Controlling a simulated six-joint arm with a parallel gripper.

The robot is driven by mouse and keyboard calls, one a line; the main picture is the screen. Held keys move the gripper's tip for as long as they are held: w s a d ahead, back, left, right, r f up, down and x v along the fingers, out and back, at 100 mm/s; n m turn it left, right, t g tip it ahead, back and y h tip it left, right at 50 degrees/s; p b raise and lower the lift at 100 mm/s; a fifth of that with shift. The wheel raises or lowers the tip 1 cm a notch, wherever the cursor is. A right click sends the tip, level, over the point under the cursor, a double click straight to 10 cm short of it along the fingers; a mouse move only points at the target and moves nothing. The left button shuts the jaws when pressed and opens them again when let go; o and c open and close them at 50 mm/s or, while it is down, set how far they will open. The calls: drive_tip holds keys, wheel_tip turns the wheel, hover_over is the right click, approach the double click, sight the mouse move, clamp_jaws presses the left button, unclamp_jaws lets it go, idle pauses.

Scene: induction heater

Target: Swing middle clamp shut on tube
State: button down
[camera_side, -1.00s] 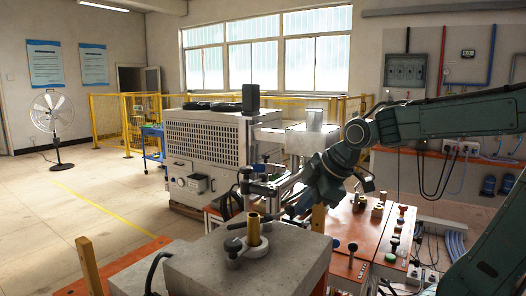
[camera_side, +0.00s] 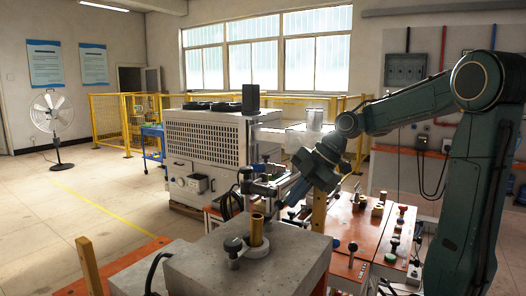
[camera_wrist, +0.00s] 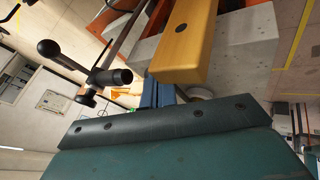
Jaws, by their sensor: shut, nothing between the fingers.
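A brass tube (camera_side: 256,230) stands upright in a round grey fitting on the concrete-coloured block (camera_side: 292,258). A black-knobbed handle (camera_side: 233,246) sits beside the tube's foot. Behind it, clamp parts with dark knobs (camera_side: 248,174) show at left of my gripper; I cannot tell which is the middle clamp or whether it is closed. My gripper (camera_side: 288,211) is shut and empty, pointing down and left behind the tube. In the wrist view its blue fingers (camera_wrist: 160,95) are partly hidden by my teal housing, and a black crossed handle (camera_wrist: 88,75) is at their left, apart from them.
A yellow post (camera_side: 319,212) rises close to my gripper, and a yellow bar (camera_wrist: 182,45) fills the upper middle of the wrist view. An orange bench (camera_side: 345,232) with several knobs and fittings is at right. A vented grey cabinet (camera_side: 205,140) stands behind. Open floor is at left.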

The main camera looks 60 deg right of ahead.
drive_tip(key=shift+w+d, duration=0.1)
drive_tip(key=shift+w, duration=0.2)
drive_tip(key=shift+w+d, duration=0.1)
idle(0.3)
drive_tip(key=v, duration=1.2)
idle(0.4)
drive_tip(key=shift+r, duration=0.1)
drive_tip(key=shift+a, duration=0.25)
idle(0.7)
